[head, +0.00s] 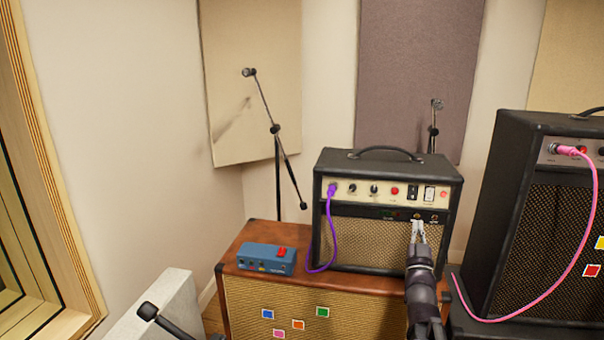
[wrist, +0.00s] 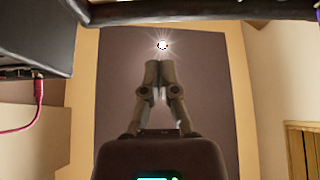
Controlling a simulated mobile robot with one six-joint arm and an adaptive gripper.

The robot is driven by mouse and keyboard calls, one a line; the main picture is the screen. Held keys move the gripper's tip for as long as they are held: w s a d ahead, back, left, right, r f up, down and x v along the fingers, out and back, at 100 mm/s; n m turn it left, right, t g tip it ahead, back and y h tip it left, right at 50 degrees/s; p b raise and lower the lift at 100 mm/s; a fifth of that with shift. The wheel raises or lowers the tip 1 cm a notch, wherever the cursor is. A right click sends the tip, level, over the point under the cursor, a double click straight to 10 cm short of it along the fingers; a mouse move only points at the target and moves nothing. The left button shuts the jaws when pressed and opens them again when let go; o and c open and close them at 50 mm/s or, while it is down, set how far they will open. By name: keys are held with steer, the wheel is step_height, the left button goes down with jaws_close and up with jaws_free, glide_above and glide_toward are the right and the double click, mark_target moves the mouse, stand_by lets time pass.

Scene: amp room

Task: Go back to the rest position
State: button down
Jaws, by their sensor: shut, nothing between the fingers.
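My gripper (head: 417,226) is in front of the right part of the small black amp (head: 350,245), which stands on a brown cabinet (head: 245,290). Its fingers are together and nothing shows between them. In the wrist view my gripper (wrist: 159,66) also has its fingertips together, with a grey-purple wall panel (wrist: 205,85) behind them. Whether the fingertips touch the amp front cannot be told. My arm comes up from the bottom of the head view.
A purple cable (head: 326,235) is plugged into the small amp. A blue pedal box (head: 266,258) sits left of it. A larger black amp (head: 510,180) with a pink cable (head: 592,215) stands at right. Microphone stands (head: 277,165) rise behind. Left of the cabinet is a pale block (head: 160,305).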

steer(key=a+f+g+y, duration=0.2)
steer(key=a+f+g, duration=0.15)
steer(key=f, duration=0.25)
steer(key=a+f+n+g+y, duration=0.1)
steer(key=a+f+g, duration=0.1)
steer(key=f+g, duration=0.35)
steer(key=a+f+g+y, duration=0.2)
steer(key=a+f, duration=0.1)
steer(key=f, duration=0.5)
steer(key=s+a+f+n+g, duration=0.1)
steer(key=s+a+f+g, duration=0.25)
steer(key=s, duration=0.25)
steer(key=s+a+f+g+y, duration=0.1)
steer(key=s+a+f+g, duration=0.1)
steer(key=s+g, duration=0.3)
steer(key=s+a+f+n+g, duration=0.1)
steer(key=s+a+f+g, duration=0.25)
steer(key=s, duration=0.25)
step_height(320, 180, up, 24)
steer(key=p, duration=2.4)
steer(key=shift+w+d+r+g, duration=0.15)
steer(key=shift+w+d+g, duration=0.05)
steer(key=shift+d+g, duration=0.1)
